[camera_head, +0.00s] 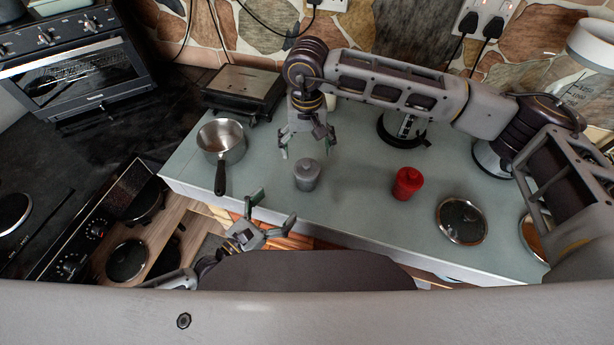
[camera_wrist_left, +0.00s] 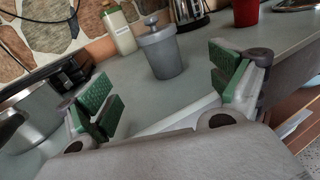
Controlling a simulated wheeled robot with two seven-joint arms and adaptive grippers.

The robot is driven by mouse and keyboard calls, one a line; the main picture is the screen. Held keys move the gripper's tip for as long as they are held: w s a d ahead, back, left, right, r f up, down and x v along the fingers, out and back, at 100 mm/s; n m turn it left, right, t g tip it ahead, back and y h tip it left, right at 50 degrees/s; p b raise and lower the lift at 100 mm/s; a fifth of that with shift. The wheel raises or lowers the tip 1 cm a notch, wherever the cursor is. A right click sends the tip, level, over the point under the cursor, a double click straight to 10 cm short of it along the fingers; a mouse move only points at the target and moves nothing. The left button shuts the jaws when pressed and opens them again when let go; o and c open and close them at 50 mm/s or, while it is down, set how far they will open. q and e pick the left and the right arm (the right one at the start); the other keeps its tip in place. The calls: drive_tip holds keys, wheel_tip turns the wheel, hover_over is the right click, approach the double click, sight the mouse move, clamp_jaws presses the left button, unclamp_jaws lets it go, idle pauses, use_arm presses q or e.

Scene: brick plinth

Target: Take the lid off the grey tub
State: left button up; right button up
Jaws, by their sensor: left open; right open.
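The grey tub (camera_head: 306,180) stands upright on the pale green counter (camera_head: 260,205), with its lid (camera_head: 307,165) on top. In the left wrist view the tub (camera_wrist_left: 166,60) and its knobbed lid (camera_wrist_left: 152,30) show beyond the fingers. My left gripper (camera_head: 273,211) is open and empty at the counter's front edge, to the lower left of the tub. Its green-padded fingers (camera_wrist_left: 165,98) are spread apart in the left wrist view.
A saucepan (camera_head: 221,140) stands to the left of the tub. A red tub (camera_head: 407,183) and a round glass lid (camera_head: 461,220) lie to the right. A black grill (camera_head: 243,88) is at the back. A cream bottle (camera_wrist_left: 118,28) stands behind the grey tub in the wrist view.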

sight(300, 181)
use_arm(q)
drive_tip(key=shift+x, duration=6.7)
